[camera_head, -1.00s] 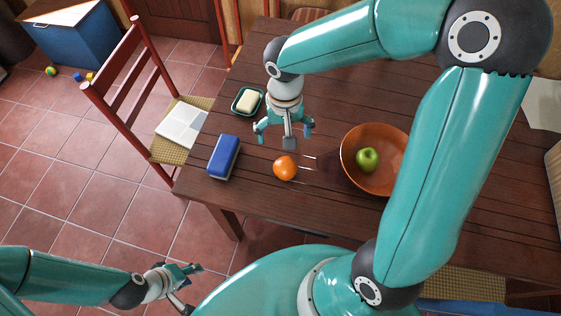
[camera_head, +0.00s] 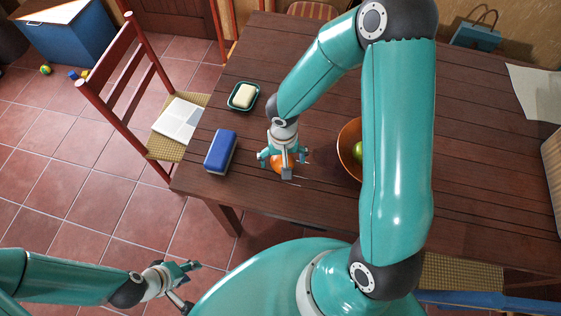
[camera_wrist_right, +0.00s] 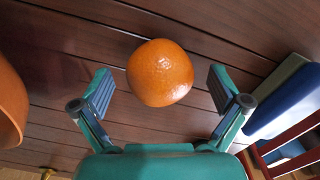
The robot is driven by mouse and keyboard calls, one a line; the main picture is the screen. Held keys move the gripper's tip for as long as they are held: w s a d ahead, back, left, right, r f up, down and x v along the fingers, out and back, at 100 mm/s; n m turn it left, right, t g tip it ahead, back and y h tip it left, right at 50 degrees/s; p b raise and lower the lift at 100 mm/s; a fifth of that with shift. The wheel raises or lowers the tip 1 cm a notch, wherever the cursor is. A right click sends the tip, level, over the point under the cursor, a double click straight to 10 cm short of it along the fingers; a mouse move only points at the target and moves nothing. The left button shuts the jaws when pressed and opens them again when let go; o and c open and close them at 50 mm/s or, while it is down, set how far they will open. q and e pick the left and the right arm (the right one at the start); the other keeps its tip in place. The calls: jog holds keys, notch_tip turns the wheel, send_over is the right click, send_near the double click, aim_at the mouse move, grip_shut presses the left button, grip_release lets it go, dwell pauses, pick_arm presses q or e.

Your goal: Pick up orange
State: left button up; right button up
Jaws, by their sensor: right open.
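The orange (camera_head: 278,166) sits on the dark wooden table (camera_head: 480,190), partly hidden by my right gripper (camera_head: 284,165) in the head view. In the right wrist view the whole orange (camera_wrist_right: 160,73) shows, just beyond and between the spread fingers of my right gripper (camera_wrist_right: 161,90). There is a gap on both sides, and neither finger touches it. My right gripper is open and empty, pointing down over the orange. My left gripper (camera_head: 186,278) is low at the left, away from the table, with its fingers apart and nothing between them.
An orange-brown bowl (camera_head: 346,143) with a green apple (camera_head: 357,151) stands right of the orange, partly behind my right arm. A blue sponge-like block (camera_head: 221,150) and a soap dish (camera_head: 233,103) with soap (camera_head: 244,96) lie to the left. A red chair (camera_head: 115,100) stands at the table's left edge.

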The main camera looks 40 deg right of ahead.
jog(key=shift+f, duration=0.65)
jog(key=c, duration=1.4)
jog(key=shift+r, duration=0.15)
